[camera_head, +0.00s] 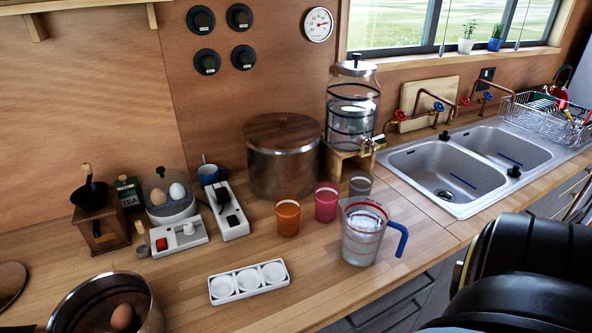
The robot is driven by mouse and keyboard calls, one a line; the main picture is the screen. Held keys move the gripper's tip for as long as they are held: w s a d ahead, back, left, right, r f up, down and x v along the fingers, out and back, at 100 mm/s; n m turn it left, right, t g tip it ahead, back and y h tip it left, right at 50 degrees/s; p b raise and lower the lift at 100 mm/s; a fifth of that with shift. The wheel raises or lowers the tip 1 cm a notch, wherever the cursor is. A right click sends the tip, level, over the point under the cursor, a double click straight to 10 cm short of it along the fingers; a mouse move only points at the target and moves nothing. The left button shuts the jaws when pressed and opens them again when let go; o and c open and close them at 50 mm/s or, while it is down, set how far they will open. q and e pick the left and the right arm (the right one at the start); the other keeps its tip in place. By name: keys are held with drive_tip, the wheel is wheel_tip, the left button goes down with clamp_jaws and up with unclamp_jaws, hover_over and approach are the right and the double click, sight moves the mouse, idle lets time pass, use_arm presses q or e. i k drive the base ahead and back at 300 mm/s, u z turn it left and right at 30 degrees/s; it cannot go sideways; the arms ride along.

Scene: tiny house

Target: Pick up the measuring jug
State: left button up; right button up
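The measuring jug (361,236) is a clear jug with red markings near its rim and a blue handle on its right side. It stands upright on the wooden counter (329,284), close to the front edge. Part of my arm shows as large black rounded links at the lower right, apart from the jug. Neither gripper shows in the head view.
An orange cup (287,215), a pink cup (326,202) and a grey cup (360,185) stand just behind and left of the jug. A white tray (248,282) lies to its left. A pot with an egg (123,317) is at lower left. The double sink (455,172) lies right.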

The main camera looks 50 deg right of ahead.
sight(364, 220)
drive_tip(key=z, duration=2.05)
